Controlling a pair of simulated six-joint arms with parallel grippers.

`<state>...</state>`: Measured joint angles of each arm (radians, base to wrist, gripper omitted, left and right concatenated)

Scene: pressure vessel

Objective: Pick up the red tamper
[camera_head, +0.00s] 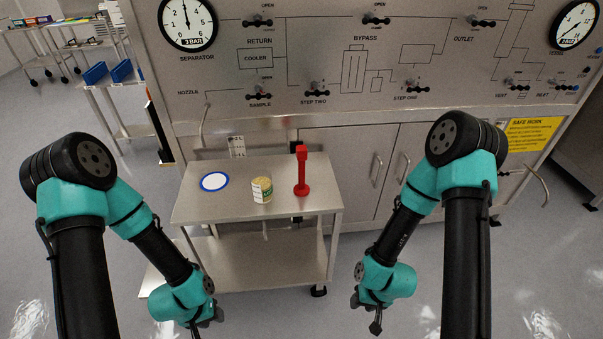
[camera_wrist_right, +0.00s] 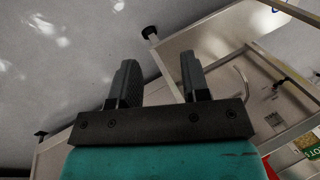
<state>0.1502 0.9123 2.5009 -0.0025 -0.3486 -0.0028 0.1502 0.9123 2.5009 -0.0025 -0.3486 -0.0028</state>
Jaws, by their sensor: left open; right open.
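The red tamper (camera_head: 302,173) stands upright on the right part of the steel cart's top (camera_head: 325,193), its wide base down and its narrow handle up. My right gripper (camera_head: 367,316) is open and empty, low in front and to the right of the cart, well apart from the tamper. The right wrist view shows its two fingers (camera_wrist_right: 159,80) spread with nothing between them. A bit of red (camera_wrist_right: 272,168) shows at that view's lower right, likely the tamper. My left gripper (camera_head: 207,326) is open, low in front of the cart's left part, apart from everything on it.
A tan can with a label (camera_head: 262,190) stands left of the tamper. A blue-rimmed white disc (camera_head: 214,181) lies at the cart top's left. Behind the cart rises a steel panel (camera_head: 330,65) with gauges and valves. Floor in front is clear.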

